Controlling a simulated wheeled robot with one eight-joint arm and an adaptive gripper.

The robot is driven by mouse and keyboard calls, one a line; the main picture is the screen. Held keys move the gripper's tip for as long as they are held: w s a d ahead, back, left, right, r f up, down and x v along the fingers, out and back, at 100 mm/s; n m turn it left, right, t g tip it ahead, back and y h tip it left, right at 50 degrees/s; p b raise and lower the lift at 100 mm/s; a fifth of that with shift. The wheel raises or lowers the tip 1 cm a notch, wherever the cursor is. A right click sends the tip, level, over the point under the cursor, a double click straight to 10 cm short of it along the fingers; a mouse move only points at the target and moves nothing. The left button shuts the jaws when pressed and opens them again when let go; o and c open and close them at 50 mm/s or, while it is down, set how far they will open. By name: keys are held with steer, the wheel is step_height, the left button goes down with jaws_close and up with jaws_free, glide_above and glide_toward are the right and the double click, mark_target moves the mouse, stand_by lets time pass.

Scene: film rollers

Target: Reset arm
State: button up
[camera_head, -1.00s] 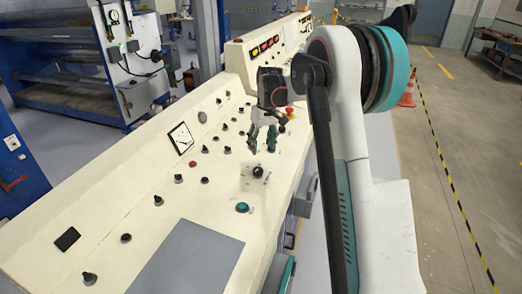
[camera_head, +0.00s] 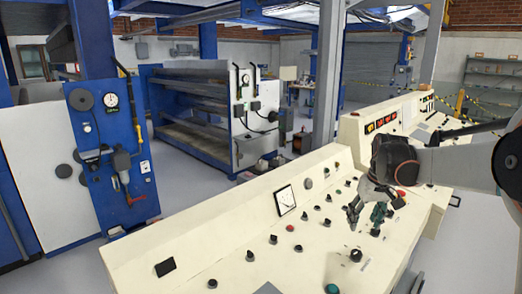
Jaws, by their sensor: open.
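My gripper (camera_head: 366,215) hangs from my arm at the right of the head view, over the right part of the cream control console (camera_head: 215,243). Its dark fingers point down and stand apart, with nothing visible between them. They appear close above the console's knobs; whether they touch the panel I cannot tell. A black knob (camera_head: 356,255) stands on the panel below and left of the fingers. A teal button (camera_head: 332,289) sits at the bottom edge. My arm reaches in from the right edge.
A blue post with a gauge and red handle (camera_head: 137,198) stands at the left. A blue rack (camera_head: 195,115) stands behind the console. A raised console section with lit displays (camera_head: 380,121) is at the back right. Grey floor (camera_head: 190,180) lies open between rack and console.

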steer(key=s+a+r+t, duration=0.25)
steer(key=s+a, duration=0.25)
steer(key=s, duration=0.6)
steer(key=s+a+r+t, duration=0.1)
steer(key=s+a+r, duration=0.3)
steer(key=s, duration=0.7)
steer(key=s+a+f+t, duration=0.1)
steer(key=s+a+f, duration=0.1)
steer(key=s+f, duration=0.3)
steer(key=s, duration=0.3)
steer(key=shift+s+a+f+m+t, duration=0.25)
steer(key=shift+s+a+m+t, duration=0.05)
steer(key=shift+m+t, duration=0.1)
